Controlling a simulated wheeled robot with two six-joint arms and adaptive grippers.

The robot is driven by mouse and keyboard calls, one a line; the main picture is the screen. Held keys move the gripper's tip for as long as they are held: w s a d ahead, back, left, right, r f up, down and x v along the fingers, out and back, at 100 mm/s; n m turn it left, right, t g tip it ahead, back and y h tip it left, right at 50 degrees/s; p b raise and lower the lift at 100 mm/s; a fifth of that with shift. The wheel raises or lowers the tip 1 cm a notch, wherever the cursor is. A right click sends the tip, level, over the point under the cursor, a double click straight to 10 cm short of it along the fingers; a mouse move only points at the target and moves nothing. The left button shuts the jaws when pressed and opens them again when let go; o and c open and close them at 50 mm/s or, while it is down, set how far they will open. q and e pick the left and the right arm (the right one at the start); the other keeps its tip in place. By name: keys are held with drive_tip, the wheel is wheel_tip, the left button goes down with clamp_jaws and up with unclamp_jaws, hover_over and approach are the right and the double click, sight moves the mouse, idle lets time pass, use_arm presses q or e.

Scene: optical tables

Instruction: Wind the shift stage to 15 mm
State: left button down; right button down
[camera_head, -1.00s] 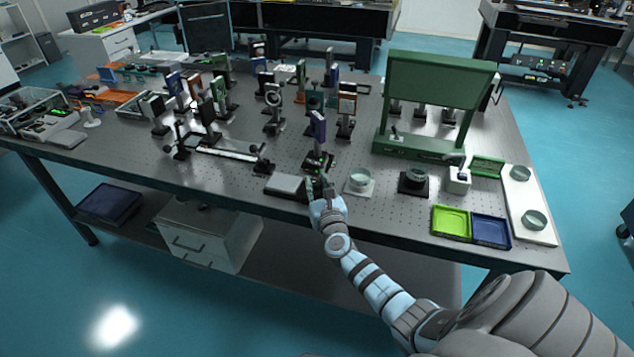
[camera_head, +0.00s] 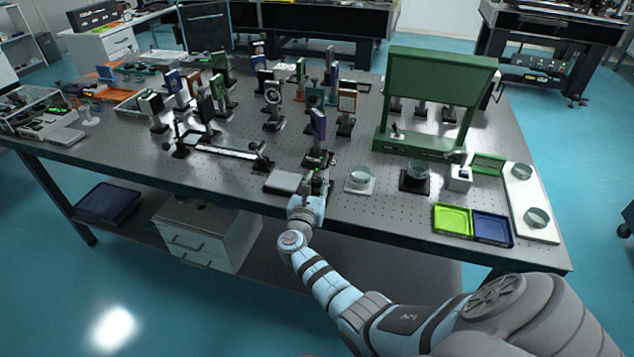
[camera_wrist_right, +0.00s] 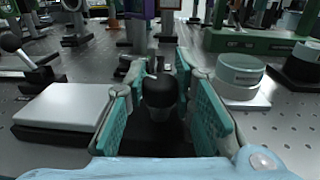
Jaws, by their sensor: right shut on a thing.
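The shift stage (camera_head: 318,160) stands near the front edge of the optical table, with an upright blue-purple plate above it. My right gripper (camera_head: 318,188) is at the near side of the stage. In the right wrist view its teal finger pads (camera_wrist_right: 160,112) stand on both sides of a dark round knob (camera_wrist_right: 160,90), and the gripper is shut on it. The contact is partly hidden, and the pads look a little apart from the knob. No scale reading is legible. My left gripper is not in view.
A grey flat box (camera_head: 284,182) lies just left of the gripper; it also shows in the wrist view (camera_wrist_right: 65,108). A glass dish on a white base (camera_head: 360,180) stands to the right. A green frame (camera_head: 440,100) rises further right. Several optic posts stand behind.

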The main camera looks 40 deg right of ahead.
drive_tip(key=c, duration=1.3)
unclamp_jaws()
drive_tip(key=shift+c, duration=0.2)
drive_tip(key=v, duration=1.2)
drive_tip(key=shift+s+d, duration=0.1)
